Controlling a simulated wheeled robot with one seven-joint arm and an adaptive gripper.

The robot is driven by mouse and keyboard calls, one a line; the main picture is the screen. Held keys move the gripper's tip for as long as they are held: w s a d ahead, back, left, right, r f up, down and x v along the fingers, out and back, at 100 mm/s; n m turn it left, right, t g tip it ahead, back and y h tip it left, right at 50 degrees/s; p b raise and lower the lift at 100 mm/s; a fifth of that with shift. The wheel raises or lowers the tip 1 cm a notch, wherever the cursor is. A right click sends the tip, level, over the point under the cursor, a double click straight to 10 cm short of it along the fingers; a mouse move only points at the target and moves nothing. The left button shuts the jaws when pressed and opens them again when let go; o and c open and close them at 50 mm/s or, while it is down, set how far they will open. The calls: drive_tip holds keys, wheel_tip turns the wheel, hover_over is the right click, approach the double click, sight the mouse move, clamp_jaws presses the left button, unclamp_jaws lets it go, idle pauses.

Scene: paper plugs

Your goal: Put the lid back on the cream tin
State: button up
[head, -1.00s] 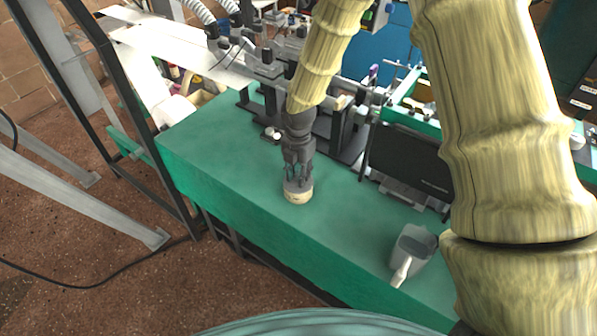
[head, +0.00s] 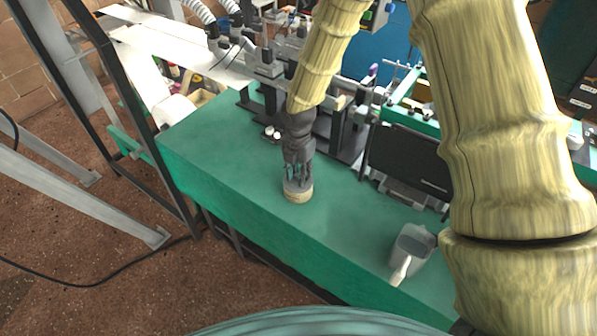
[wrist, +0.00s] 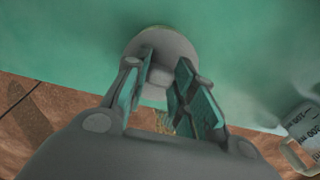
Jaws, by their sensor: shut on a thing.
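The cream tin (head: 298,198) is a short, round, pale tin standing on the green bench top, near its front edge. The grey round lid (head: 291,187) is over the tin's top; at this size I cannot tell whether it is fully seated. My gripper (head: 298,177) points down over the tin, shut on the lid by its knob. In the wrist view the lid (wrist: 172,43) is a grey disc, with its knob between my fingers (wrist: 160,78). The lid hides most of the tin there.
The green bench top (head: 230,165) is clear around the tin. A grey handled container (head: 412,248) stands to the right. Two small white pieces (head: 272,133) lie behind my gripper. A dark panel (head: 408,160) and machinery line the back.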

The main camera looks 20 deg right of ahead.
drive_tip(key=o, duration=1.2)
drive_tip(key=shift+r, duration=0.15)
drive_tip(key=shift+r+p, duration=2.95)
drive_tip(key=shift+r, duration=0.45)
clamp_jaws()
